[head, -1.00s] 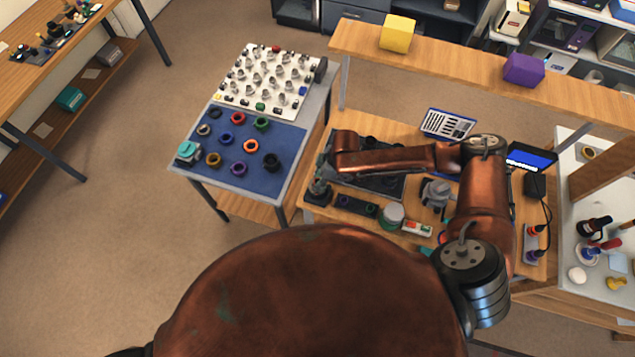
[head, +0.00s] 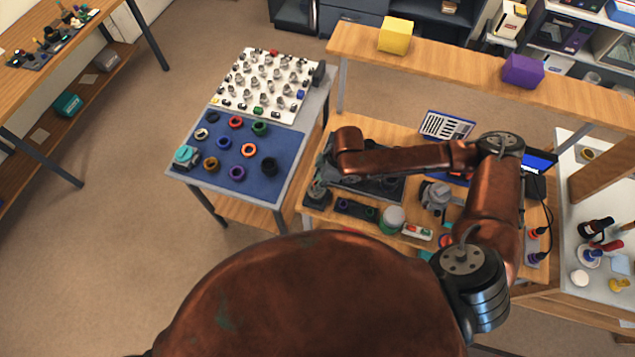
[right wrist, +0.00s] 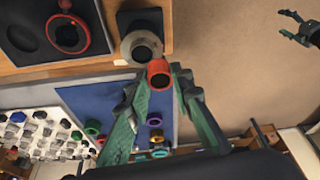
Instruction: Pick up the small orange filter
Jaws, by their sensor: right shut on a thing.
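The small orange filter (right wrist: 158,73) is a short red-orange ring, seen in the right wrist view between the fingertips of my right gripper (right wrist: 160,80). The gripper's teal fingers are shut on it. It is close to a grey cylinder (right wrist: 141,47) on a black stand; I cannot tell whether they touch. In the head view my right gripper (head: 323,172) is small and partly hidden by the wrist, above the left end of the wooden bench. My left gripper (right wrist: 288,25) shows at the upper right of the right wrist view, jaws apart and empty.
A blue mat (head: 207,178) left of the bench holds several coloured rings, including another orange ring (head: 249,150). A white board (head: 232,90) with many small parts lies behind it. A black stand (head: 317,197) is at the bench's left edge. A wooden shelf (head: 450,55) crosses behind.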

